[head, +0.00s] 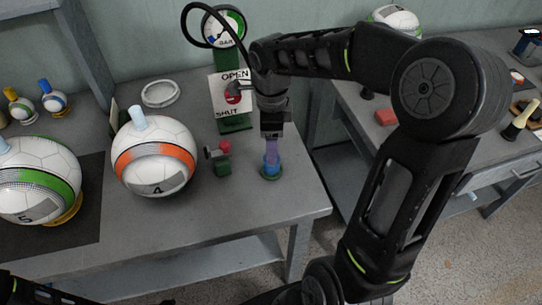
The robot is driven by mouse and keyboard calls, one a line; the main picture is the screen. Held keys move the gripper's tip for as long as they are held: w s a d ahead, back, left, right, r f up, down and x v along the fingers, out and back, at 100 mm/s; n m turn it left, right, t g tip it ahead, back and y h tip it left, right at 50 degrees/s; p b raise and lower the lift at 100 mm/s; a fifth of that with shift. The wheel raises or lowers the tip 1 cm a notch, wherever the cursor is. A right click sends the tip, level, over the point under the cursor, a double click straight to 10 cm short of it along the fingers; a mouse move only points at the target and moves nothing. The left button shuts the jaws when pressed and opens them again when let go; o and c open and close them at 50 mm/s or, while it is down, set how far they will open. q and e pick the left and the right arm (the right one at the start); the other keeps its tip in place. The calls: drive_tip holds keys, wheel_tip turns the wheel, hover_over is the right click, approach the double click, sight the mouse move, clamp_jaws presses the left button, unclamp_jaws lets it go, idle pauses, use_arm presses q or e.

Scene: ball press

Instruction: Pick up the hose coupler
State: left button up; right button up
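The hose coupler looks to be the blue and lilac cylinder (271,160). It stands upright in a round green holder with a yellowish rim (271,175) near the right end of the grey bench. My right gripper (272,138) points straight down at the coupler's top, and its fingers hide that top. Whether the fingers are closed on it or only around it I cannot tell. The coupler's foot is still at the holder. My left gripper is out of view; only dark parts of my own arm show along the bottom edge.
Left of the holder are a small green valve with a red knob (225,147) and an orange-striped ball (155,158). Behind stands a green gauge post (235,121) with an OPEN/SHUT sign and black hose. A white ring (160,93) lies farther back. The bench's front right is clear.

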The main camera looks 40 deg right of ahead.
sight(269, 170)
drive_tip(key=shift+f, duration=0.6)
wheel_tip(269, 170, down, 5)
drive_tip(key=shift+f+p, duration=0.1)
drive_tip(key=shift+p, duration=0.4)
drive_tip(key=shift+s, duration=0.1)
drive_tip(key=shift+c, duration=0.4)
clamp_jaws()
